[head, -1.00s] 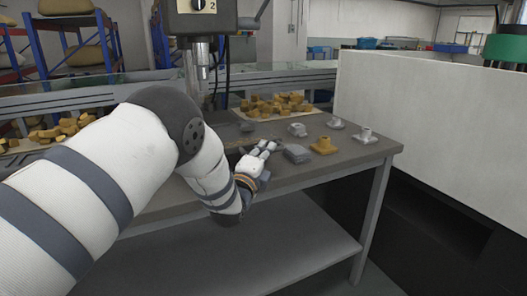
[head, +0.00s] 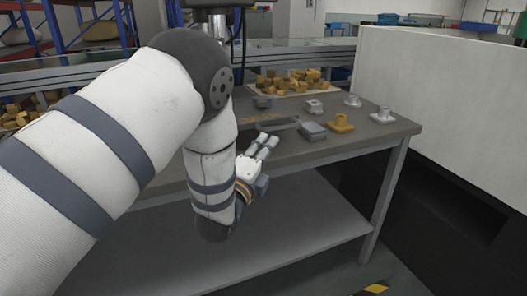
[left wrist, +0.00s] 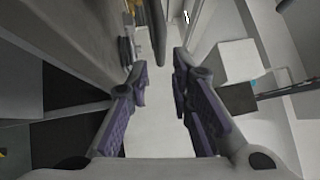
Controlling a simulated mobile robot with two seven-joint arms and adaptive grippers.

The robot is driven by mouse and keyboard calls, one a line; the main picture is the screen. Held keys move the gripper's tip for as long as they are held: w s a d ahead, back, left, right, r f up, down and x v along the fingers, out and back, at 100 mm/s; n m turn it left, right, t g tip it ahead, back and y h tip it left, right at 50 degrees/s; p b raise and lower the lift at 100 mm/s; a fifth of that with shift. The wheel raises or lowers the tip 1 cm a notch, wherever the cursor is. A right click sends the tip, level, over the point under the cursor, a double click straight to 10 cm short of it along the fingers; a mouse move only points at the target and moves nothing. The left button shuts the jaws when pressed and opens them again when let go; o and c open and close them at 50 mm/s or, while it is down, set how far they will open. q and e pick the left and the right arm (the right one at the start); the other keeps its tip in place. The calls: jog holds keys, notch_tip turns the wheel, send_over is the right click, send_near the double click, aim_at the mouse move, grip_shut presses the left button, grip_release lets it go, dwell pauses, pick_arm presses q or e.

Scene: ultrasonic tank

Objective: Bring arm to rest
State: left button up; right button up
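My left arm (head: 120,130) reaches in from the left in the head view, bent at a dark joint. My left gripper (head: 267,143) is at the table's front edge, with its white fingers apart. In the left wrist view the gripper (left wrist: 158,88) shows two purple-padded fingers spread wide, with nothing between them. My right gripper is in neither view.
The table (head: 345,147) has a lower shelf. A grey block (head: 312,130), a yellow flanged part (head: 341,122) and grey flanged parts (head: 381,115) stand to the gripper's right. A tray of yellow pieces (head: 293,82) lies behind. A large white box (head: 450,90) stands at right.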

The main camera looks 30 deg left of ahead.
pick_arm(q)
jog(key=shift+s+f, duration=0.1)
jog(key=shift+s, duration=0.8)
jog(key=s+d+f+n+g+p, duration=0.15)
jog(key=s+f+n+g, duration=0.9)
jog(key=s+f, duration=1.2)
jog(key=s+d+f+n+g+p, duration=0.1)
jog(key=s+n+g, duration=0.3)
jog(key=s, duration=1)
jog(key=s+d+f+n+g+h, duration=0.1)
jog(key=s+g, duration=0.6)
jog(key=s, duration=0.7)
notch_tip(320, 180, down, 2)
jog(key=d+n, duration=0.1)
jog(key=n, duration=0.2)
jog(key=shift+f+p, duration=0.2)
jog(key=shift+p, duration=0.15)
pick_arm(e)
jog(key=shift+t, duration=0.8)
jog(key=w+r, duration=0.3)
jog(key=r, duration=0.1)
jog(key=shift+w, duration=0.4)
